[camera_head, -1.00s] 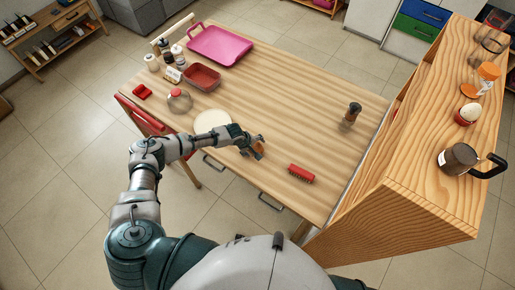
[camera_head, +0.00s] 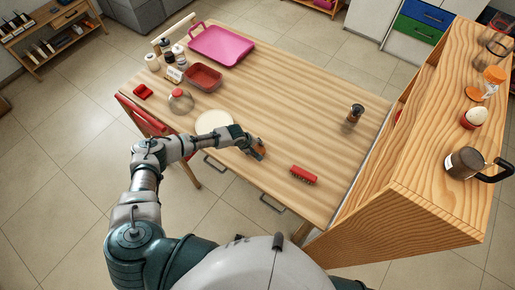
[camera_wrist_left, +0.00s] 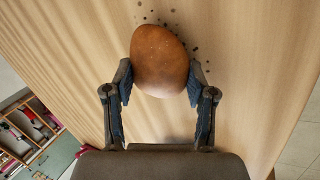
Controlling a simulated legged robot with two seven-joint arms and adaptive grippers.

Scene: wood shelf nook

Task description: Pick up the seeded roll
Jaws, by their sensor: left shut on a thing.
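The seeded roll (camera_wrist_left: 160,58) is a smooth brown rounded lump between the fingers in the left wrist view. Dark specks show around its far edge against the wood. My left gripper (camera_head: 257,151) is over the near part of the table in the head view. It is shut on the roll, with one blue-padded finger pressed on each side in the left wrist view (camera_wrist_left: 160,84). In the head view the gripper mostly hides the roll. I cannot tell whether the roll still touches the table. My right gripper is not in view.
A red brush-like block (camera_head: 304,175) lies right of the gripper. A pale round board (camera_head: 213,122) lies just behind the forearm. A glass jar (camera_head: 180,101), red tray (camera_head: 203,77) and pink tray (camera_head: 221,46) stand farther left. A wooden shelf unit (camera_head: 415,200) borders the right.

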